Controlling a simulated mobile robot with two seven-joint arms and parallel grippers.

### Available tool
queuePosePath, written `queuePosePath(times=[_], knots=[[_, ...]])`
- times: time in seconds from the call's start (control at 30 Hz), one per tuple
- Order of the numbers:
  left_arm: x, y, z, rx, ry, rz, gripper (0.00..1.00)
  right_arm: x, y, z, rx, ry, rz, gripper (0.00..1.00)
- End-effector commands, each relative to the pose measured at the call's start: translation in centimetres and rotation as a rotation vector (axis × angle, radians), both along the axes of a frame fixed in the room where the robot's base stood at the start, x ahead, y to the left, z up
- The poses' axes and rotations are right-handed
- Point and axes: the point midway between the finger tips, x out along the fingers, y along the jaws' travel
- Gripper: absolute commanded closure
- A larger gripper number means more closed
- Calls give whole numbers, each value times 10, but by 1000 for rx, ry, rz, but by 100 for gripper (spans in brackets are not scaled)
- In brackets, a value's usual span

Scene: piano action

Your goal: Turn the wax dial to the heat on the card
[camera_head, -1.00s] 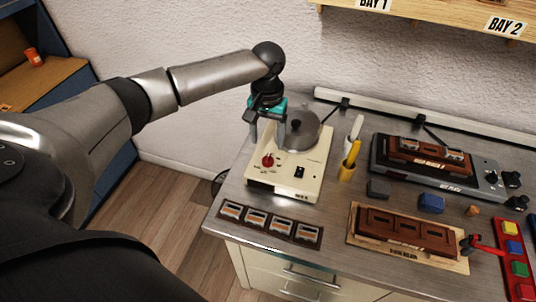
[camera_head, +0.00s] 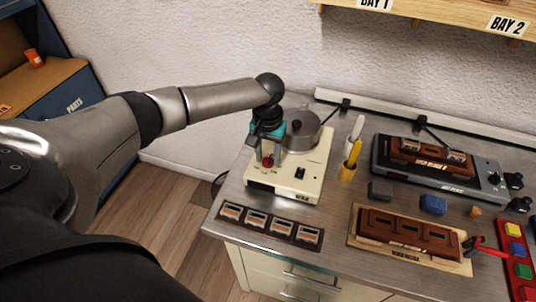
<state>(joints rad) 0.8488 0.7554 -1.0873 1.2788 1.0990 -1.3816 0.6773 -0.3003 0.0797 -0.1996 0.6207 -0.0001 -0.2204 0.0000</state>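The wax heater (camera_head: 312,178) is a cream box with a grey lidded pot (camera_head: 300,132) at its back. Its red dial (camera_head: 268,162) sits at the front left of its top, with red marks around it. My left gripper (camera_head: 268,160) points down over the dial, its two fingers apart on either side of it in the picture. I cannot tell whether they touch the dial. The dial's pointer and scale are partly hidden and too small to read. I cannot pick out a heat card. My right gripper is out of view.
A dark tray (camera_head: 240,219) with several small framed pieces lies in front of the heater. A yellow holder (camera_head: 348,170) with brushes stands to its right. Further right are a hot plate (camera_head: 455,180) and a brown rail on a wooden board (camera_head: 354,238).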

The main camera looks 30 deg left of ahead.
Motion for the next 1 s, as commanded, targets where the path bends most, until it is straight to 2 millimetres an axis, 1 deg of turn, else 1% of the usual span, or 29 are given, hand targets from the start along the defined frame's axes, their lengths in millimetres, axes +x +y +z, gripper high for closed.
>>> queuePosePath(times=[0.03, 0.07, 0.4, 0.77, 1.0], knots=[[0, 0, 0, 0, 0, 0, 59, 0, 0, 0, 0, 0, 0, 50], [0, 0, 0, 0, 0, 0, 62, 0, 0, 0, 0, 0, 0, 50], [0, 0, 0, 0, 0, 0, 100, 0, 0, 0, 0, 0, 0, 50], [0, 0, 1, 0, 0, -18, 100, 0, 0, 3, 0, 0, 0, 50], [0, 0, 2, -1, 1, -123, 100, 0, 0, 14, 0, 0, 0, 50]])
